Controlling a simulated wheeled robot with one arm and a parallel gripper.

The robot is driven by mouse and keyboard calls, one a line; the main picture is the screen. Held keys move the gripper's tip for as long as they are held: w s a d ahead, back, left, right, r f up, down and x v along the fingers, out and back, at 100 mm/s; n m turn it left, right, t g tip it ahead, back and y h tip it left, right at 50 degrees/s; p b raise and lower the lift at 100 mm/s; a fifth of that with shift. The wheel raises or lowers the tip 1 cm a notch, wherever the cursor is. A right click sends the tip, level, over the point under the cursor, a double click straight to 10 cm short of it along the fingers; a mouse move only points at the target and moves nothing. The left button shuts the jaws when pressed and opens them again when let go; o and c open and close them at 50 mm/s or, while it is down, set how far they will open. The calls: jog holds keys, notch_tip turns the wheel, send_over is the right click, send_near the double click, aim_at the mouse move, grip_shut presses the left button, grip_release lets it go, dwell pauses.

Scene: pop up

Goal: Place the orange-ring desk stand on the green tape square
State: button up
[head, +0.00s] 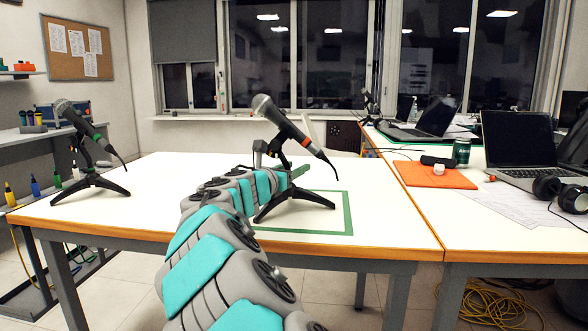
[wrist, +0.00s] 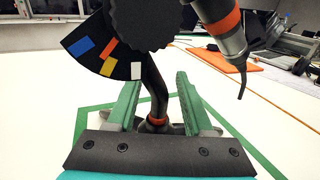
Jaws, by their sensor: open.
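The orange-ring desk stand (head: 292,192) holds a tilted microphone with an orange band and stands upright on the white table in the head view. Its visible legs rest inside the green tape square (head: 349,212), whose left side is hidden by my arm. My gripper (wrist: 157,82) is open, with a green finger on each side of the stand's black post (wrist: 153,95). The post shows gaps to both fingers. The stand's feet are partly hidden by my gripper there.
A similar stand (head: 90,183) with a green-ringed microphone is at the table's left. The right table has an orange mat (head: 430,176), a laptop (head: 518,140) and headphones (head: 571,198). The white table is clear between the two stands.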

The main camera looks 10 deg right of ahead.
jog(key=p+v, duration=0.1)
jog(key=v, duration=1.1)
jog(key=shift+r, duration=0.1)
dwell(0.9)
